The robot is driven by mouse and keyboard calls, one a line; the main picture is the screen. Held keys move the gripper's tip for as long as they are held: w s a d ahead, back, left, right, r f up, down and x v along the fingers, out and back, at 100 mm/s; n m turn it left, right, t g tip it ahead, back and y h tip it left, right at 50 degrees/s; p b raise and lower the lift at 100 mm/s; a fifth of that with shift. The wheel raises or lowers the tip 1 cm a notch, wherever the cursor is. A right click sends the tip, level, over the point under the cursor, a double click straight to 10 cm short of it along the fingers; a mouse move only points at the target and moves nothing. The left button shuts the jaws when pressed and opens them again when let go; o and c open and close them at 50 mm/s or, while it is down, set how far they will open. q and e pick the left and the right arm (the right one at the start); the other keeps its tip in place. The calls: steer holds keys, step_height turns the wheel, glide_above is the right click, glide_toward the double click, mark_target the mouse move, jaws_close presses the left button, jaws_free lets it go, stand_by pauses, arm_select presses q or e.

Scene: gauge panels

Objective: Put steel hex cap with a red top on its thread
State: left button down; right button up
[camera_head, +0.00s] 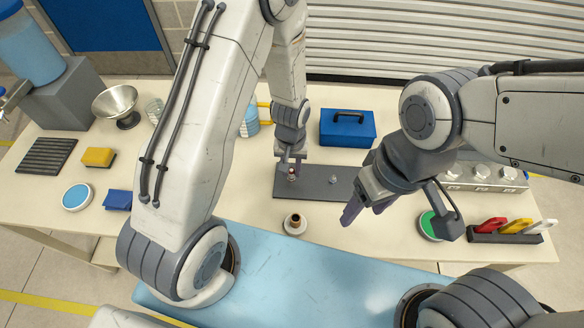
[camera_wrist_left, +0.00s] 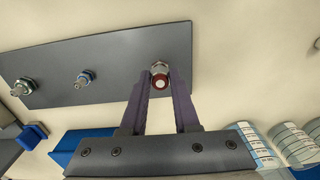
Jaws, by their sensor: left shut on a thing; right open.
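The steel hex cap with a red top (camera_wrist_left: 160,76) is between the fingertips of my left gripper (camera_wrist_left: 160,80) in the left wrist view. The gripper is shut on it, over one end of the dark grey panel (camera_wrist_left: 110,62). The head view shows my left gripper (camera_head: 292,172) low at the panel's left part (camera_head: 313,190). Whether the cap touches a thread beneath is hidden. My right gripper (camera_head: 364,210) is open and empty, right of the panel's front.
A round fitting with a brass-coloured centre (camera_head: 295,223) stands in front of the panel. A blue box (camera_head: 347,127) is behind it. A green-topped disc (camera_head: 432,226) and a holder with coloured handles (camera_head: 503,237) are at right.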

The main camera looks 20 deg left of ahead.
mark_target(291, 172)
stand_by(0.4)
arm_select(q)
steer(key=c, duration=0.6)
jaws_free()
steer(key=shift+o, duration=0.4)
steer(key=o, duration=0.3)
steer(key=shift+o, duration=0.2)
steer(key=shift+r+p, duration=2.95)
steer(key=shift+r, duration=0.55)
